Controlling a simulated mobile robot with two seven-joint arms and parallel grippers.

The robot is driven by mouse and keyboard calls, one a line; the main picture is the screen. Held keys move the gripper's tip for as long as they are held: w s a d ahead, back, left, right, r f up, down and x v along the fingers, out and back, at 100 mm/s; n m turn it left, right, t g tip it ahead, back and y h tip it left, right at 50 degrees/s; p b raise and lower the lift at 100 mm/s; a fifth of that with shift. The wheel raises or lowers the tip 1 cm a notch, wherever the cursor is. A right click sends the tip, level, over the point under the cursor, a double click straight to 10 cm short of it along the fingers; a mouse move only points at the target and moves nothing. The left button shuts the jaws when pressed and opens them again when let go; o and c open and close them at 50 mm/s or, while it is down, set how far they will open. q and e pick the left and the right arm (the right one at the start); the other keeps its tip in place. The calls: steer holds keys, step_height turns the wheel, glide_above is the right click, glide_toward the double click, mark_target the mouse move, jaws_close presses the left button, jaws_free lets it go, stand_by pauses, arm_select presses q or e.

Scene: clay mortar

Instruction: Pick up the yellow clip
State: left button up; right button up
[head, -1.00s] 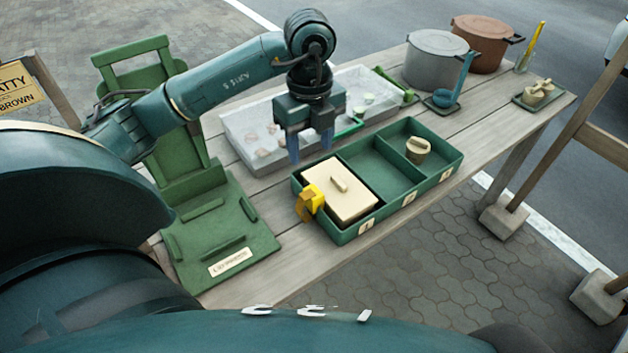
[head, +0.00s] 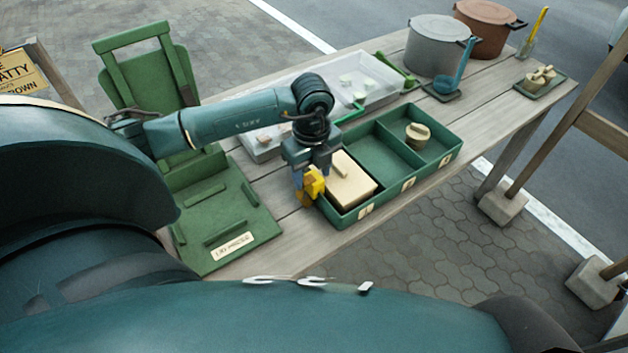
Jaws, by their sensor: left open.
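The yellow clip (head: 316,183) sits on the left wall of the green compartment box, at the left edge of the cream lid. My left gripper (head: 308,188) points down right at the clip, its fingers around or just in front of it. Its jaws are open; whether the fingers touch the clip cannot be told. The cream lid (head: 350,184) lies in the left compartment, partly covered by my gripper. My right gripper is not in view.
The green box (head: 384,137) has a small round lidded piece (head: 418,133) in its right compartment. Behind it stand a clear tray (head: 378,78), a grey pot (head: 437,46) and a brown pot (head: 487,28). A green stand (head: 222,205) is at left. Bare planks lie in front.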

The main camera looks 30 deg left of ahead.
arm_select(q)
steer(key=shift+f, duration=0.25)
steer(key=shift+c, duration=0.5)
steer(key=c, duration=0.9)
step_height(320, 180, up, 10)
step_height(320, 180, up, 5)
steer(key=p, duration=0.3)
glide_above(312, 175)
steer(key=shift+f, duration=0.15)
steer(key=shift+d+f, duration=0.1)
